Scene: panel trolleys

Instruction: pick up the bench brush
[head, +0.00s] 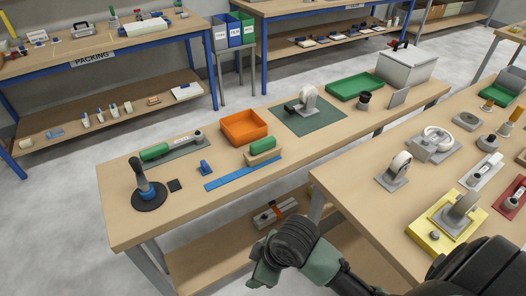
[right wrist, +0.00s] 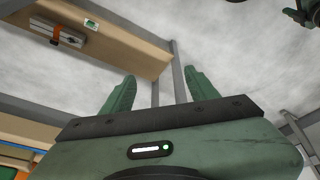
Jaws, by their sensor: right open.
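The bench brush (head: 263,149), with a green handle over a tan body, lies on the near workbench (head: 330,148), behind a blue ruler-like strip (head: 243,173). My right gripper (head: 262,274) is low in front of the bench, apart from the brush and nearer the camera. In the right wrist view its two green fingers (right wrist: 160,84) are spread with nothing between them. The brush does not show in that view. A small dark green shape at that view's top right corner looks like my left gripper (right wrist: 300,15); its jaws are too small to read.
Near the brush are an orange tray (head: 243,127), a green-handled tool (head: 156,152), a small blue item (head: 205,167) and a black round base with an upright handle (head: 148,192). A second table (head: 350,190) stands at right. The bench's lower shelf holds a grey item (head: 275,212).

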